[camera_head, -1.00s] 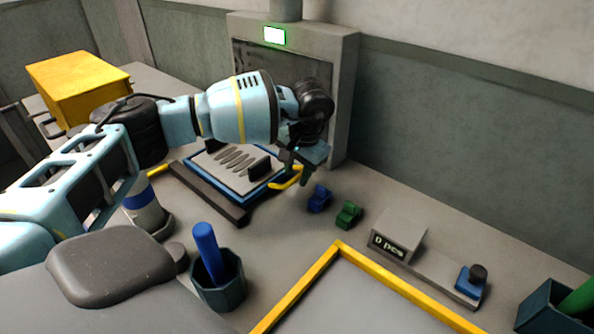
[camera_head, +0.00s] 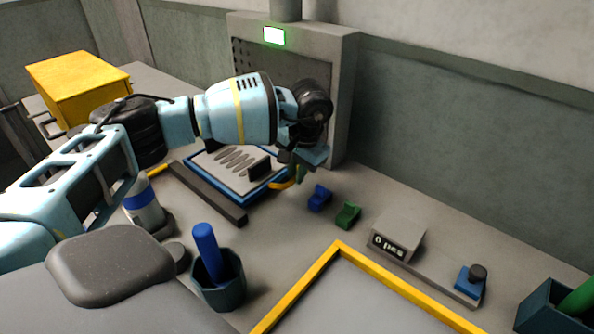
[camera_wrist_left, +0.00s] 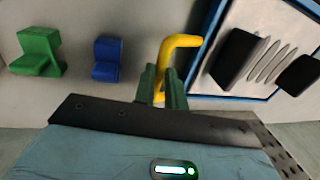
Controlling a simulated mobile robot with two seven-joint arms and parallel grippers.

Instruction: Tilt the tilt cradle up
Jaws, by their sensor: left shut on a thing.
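The tilt cradle (camera_head: 222,187) is a blue-edged tray with a pale plate that bears a row of grey slots or discs and dark blocks. It stands in front of the grey cabinet, and its edge also shows in the left wrist view (camera_wrist_left: 211,45). A yellow handle (camera_wrist_left: 177,44) sticks out at its right side. My left gripper (camera_wrist_left: 162,88) is shut on the yellow handle, with its green fingers on either side of the bar. In the head view the left gripper (camera_head: 300,170) partly hides the handle. My right gripper is not in view.
A blue block (camera_head: 319,198) and a green block (camera_head: 347,215) lie just right of the cradle. A grey counter box (camera_head: 398,238) stands farther right. A dark cup with a blue cylinder (camera_head: 207,252) and a yellow-edged tray (camera_head: 300,290) are nearer. A yellow box (camera_head: 75,85) is far left.

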